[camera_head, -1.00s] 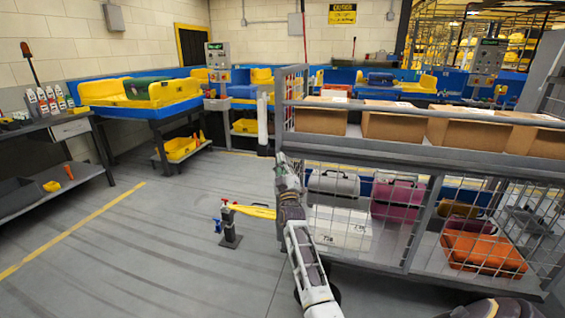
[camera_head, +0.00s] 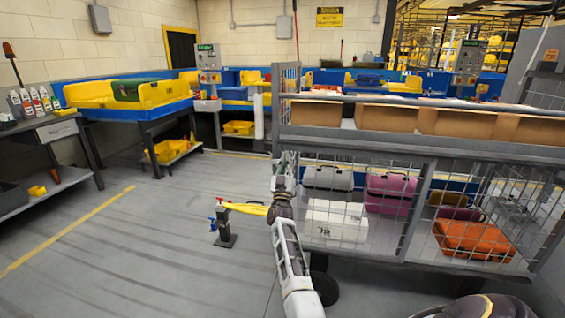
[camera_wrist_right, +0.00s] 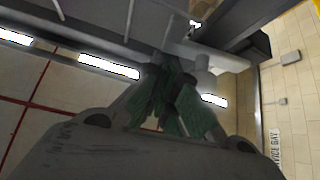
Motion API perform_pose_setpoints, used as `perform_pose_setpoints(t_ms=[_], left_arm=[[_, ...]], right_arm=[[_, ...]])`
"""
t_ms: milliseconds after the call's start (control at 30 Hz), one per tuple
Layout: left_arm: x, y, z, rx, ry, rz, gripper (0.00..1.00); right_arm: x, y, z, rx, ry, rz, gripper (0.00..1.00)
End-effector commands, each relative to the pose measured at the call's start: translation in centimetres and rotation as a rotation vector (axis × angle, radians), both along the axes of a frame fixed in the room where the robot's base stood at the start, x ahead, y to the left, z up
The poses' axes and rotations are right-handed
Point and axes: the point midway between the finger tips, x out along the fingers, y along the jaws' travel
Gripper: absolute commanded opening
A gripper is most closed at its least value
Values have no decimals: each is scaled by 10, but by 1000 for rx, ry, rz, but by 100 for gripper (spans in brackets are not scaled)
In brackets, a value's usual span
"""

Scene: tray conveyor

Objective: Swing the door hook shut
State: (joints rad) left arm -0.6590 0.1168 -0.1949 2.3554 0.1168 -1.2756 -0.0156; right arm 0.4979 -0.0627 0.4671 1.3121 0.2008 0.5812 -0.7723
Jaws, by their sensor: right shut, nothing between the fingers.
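A grey wire-mesh cage cart (camera_head: 420,147) stands to the right in the head view. My right arm reaches up along its left end post, and my right gripper (camera_head: 287,163) is at that post, small and partly lost against the frame. In the wrist view the right gripper (camera_wrist_right: 178,92) is shut, its dark green-grey fingers close to grey metal framework (camera_wrist_right: 105,45). A pale rounded fitting (camera_wrist_right: 205,62) shows just beyond the fingertips. I cannot tell whether it is the door hook or whether the fingers touch it. I cannot make out the hook in the head view. My left gripper is not in view.
The cart holds cardboard boxes (camera_head: 375,117) above and cases, including an orange one (camera_head: 472,240), below. A small dark post with a yellow arm (camera_head: 226,232) stands on the floor left of my right arm. Workbench (camera_head: 55,131) and conveyor line the left side; the floor between is open.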

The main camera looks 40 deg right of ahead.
Motion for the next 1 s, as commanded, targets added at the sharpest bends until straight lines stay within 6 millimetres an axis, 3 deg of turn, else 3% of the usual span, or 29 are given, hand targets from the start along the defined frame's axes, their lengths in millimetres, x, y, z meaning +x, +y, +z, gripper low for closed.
perform_pose_setpoints(t_ms=[300, 1000], left_arm=[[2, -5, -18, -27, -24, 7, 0], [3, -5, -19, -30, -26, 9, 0]], right_arm=[[-2, -2, -9, 90, -104, 0, 0], [-3, -3, -9, 103, -121, 0, 0]])
